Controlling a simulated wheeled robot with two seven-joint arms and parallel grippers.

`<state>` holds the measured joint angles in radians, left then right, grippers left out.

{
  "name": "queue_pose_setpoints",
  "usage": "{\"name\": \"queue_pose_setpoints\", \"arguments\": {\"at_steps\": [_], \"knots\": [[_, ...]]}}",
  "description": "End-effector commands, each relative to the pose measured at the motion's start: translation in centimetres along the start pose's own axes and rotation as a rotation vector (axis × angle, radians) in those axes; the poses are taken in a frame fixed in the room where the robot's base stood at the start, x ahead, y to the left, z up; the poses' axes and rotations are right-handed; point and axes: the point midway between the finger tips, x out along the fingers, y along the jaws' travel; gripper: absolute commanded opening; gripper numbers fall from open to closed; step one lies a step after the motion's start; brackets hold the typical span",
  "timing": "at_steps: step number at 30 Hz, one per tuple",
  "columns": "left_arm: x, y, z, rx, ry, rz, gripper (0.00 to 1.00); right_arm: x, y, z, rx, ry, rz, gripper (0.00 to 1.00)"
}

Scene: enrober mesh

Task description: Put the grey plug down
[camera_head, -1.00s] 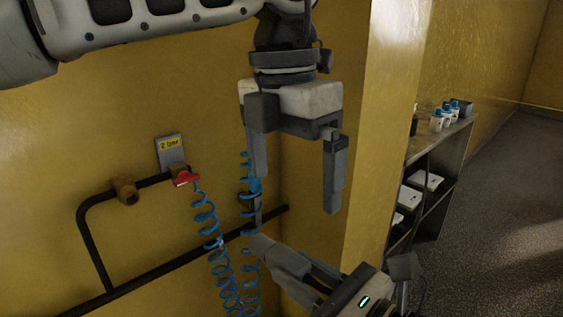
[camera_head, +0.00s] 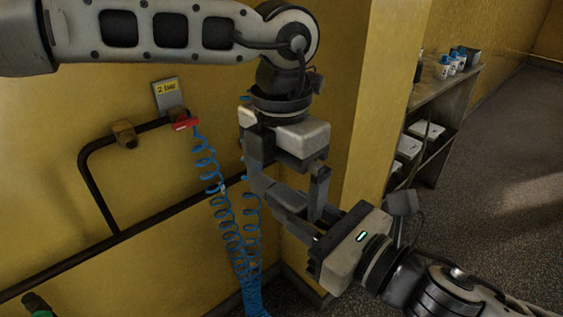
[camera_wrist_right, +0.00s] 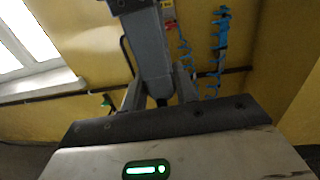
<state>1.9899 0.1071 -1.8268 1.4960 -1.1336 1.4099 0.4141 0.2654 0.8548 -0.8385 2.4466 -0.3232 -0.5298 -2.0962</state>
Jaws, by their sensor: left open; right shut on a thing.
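My right gripper (camera_head: 272,194) reaches up and left from the bottom right in the head view. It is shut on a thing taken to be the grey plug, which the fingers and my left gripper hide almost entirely. In the right wrist view a small dark piece shows between the right gripper's fingers (camera_wrist_right: 160,98); I cannot tell whether it is the plug. My left gripper (camera_head: 288,185) hangs fingers down, open, its fingers overlapping the right gripper's fingers in the picture. I cannot tell whether they touch.
A dark pipe (camera_head: 92,180) with a brass fitting (camera_head: 124,133), a red valve handle (camera_head: 185,125) and a "2 bar" label (camera_head: 166,94) runs along the yellow wall. Blue coiled hoses (camera_head: 222,215) hang beside my grippers. A shelf (camera_head: 430,160) with bottles stands right, past a yellow pillar (camera_head: 385,90).

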Motion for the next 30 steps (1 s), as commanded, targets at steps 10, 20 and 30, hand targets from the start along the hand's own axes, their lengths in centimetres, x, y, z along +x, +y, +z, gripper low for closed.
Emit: {"name": "queue_pose_setpoints", "arguments": {"at_steps": [10,20,30], "knots": [[0.1,0.0,0.0,0.001,0.001,0.000,0.78,0.0,0.0,0.2,-0.001,-0.004,0.001,0.00],[0.0,0.0,0.0,0.001,-0.001,-0.001,0.54,0.0,0.0,0.1,-0.001,-0.002,0.001,0.54],[0.0,0.0,0.0,0.000,-0.001,0.000,0.54,0.1,0.1,-2.3,0.284,0.035,-0.041,0.54]]}}
